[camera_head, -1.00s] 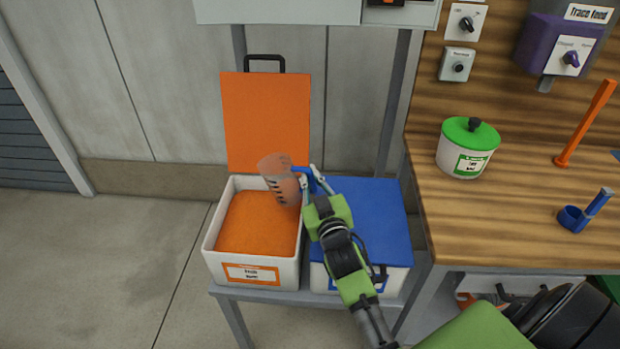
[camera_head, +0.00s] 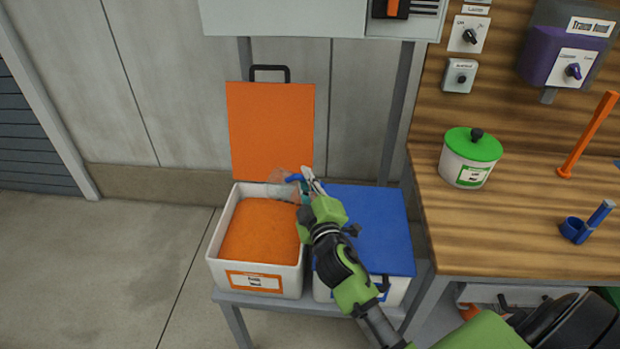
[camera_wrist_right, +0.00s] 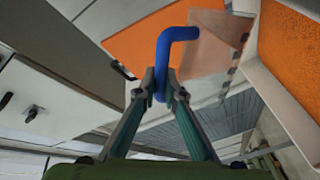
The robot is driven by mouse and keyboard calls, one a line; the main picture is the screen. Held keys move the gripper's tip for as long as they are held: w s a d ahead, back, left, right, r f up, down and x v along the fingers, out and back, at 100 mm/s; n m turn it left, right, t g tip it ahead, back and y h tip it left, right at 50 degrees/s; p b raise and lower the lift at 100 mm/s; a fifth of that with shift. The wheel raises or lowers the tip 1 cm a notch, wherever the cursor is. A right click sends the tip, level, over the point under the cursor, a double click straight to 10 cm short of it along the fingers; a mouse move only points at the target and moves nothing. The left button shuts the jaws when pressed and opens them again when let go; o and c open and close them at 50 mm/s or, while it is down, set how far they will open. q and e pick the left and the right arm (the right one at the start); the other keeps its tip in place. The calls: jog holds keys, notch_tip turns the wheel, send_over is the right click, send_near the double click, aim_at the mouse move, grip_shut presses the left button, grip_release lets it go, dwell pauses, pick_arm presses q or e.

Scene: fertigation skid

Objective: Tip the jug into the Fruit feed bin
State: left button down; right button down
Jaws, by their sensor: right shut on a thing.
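The clear jug (camera_head: 283,188) has a blue handle and is tipped well over above the back of the open white bin with orange feed (camera_head: 217,250). The bin's orange front label is too blurred to read for sure. My right gripper (camera_head: 307,184) is shut on the jug's blue handle, to the right of the jug. In the right wrist view the fingertips (camera_wrist_right: 160,92) pinch the blue handle, and the see-through jug (camera_wrist_right: 205,50) hangs beyond it. Most of the jug looks clear in the head view; how much it holds cannot be told. My left gripper is out of view.
The orange lid (camera_head: 271,132) stands open behind the bin. A blue-lidded bin (camera_head: 375,230) sits right beside it, under my right arm. The wooden bench (camera_head: 500,235) at right holds a green-lidded tub (camera_head: 470,160), a blue scoop (camera_head: 577,230) and an orange post (camera_head: 590,135).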

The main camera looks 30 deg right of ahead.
aim_at(282, 189)
jog(key=shift+w+a+f+n, duration=0.2)
jog(key=shift+a+n, duration=0.45)
jog(key=shift+n, duration=0.25)
jog(key=shift+w+a+f+n, duration=0.1)
jog(key=shift+a+f+n, duration=0.1)
jog(key=shift+a+n, duration=0.55)
jog(key=shift+w+a+f+n+b, duration=0.2)
jog(key=shift+a+f+n+b, duration=0.15)
jog(key=shift+a+f+n, duration=0.45)
jog(key=shift+w+a+f+n+b, duration=0.25)
jog(key=shift+a+n, duration=0.35)
jog(key=shift+n, duration=0.55)
jog(key=w+a+n+p, duration=0.2)
jog(key=a+n+p, duration=0.1)
jog(key=a+n, duration=0.6)
jog(key=shift+a+f+n, duration=0.15)
jog(key=shift+f+n, duration=0.25)
jog(key=shift+f, duration=0.05)
dwell(0.8)
jog(key=shift+w+f, duration=0.1)
